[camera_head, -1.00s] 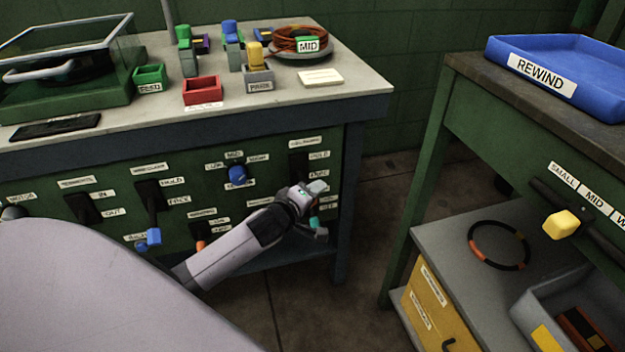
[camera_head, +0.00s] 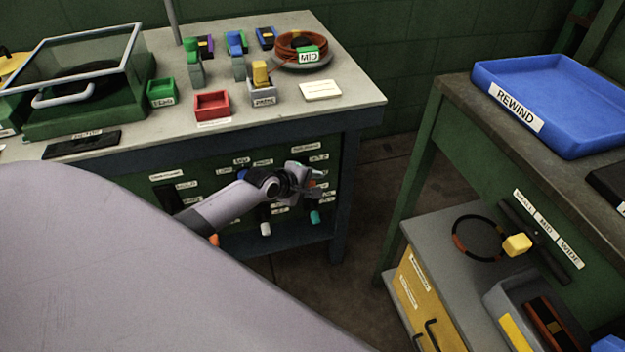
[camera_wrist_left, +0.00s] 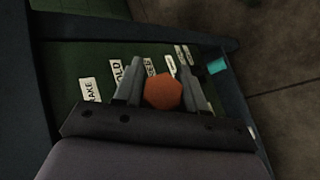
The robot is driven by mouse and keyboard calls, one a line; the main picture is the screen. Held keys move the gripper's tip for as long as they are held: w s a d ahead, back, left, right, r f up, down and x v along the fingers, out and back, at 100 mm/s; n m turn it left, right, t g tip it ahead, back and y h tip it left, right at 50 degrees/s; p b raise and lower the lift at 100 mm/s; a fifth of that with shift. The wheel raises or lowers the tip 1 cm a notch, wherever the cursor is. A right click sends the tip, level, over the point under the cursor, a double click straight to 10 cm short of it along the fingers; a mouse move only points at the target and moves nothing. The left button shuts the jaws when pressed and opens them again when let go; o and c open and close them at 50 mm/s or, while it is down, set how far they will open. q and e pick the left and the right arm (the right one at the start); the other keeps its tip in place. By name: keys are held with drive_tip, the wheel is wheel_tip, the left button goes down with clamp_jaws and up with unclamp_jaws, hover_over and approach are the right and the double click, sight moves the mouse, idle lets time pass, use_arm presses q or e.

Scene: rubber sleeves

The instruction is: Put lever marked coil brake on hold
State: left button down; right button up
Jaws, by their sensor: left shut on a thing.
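My left gripper (camera_head: 312,178) is at the right end of the green front panel (camera_head: 345,165), under the worktop. In the left wrist view, its two fingers (camera_wrist_left: 160,85) are on either side of an orange faceted knob (camera_wrist_left: 163,91) and shut on it. Panel labels beside the fingers read in part "AKE" (camera_wrist_left: 88,91) and "OLD" (camera_wrist_left: 117,75). The lever's shaft and slot are hidden behind the knob and gripper, so its exact position cannot be told. My right gripper is not in view.
A teal-tipped lever (camera_head: 315,217) and a white-tipped lever (camera_head: 265,229) hang low on the panel near my gripper. The worktop edge (camera_head: 345,120) overhangs above. A second bench (camera_head: 448,95) with a blue tray (camera_head: 560,85) stands right, beyond a floor gap.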

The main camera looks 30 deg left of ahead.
use_arm(q)
drive_tip(key=shift+r+g, duration=0.1)
drive_tip(key=shift+g, duration=0.2)
idle(0.4)
drive_tip(key=c, duration=0.7)
unclamp_jaws()
drive_tip(key=shift+c, duration=0.2)
drive_tip(key=shift+r, duration=0.1)
drive_tip(key=p+v, duration=0.3)
drive_tip(key=v, duration=0.4)
drive_tip(key=shift+a, duration=0.15)
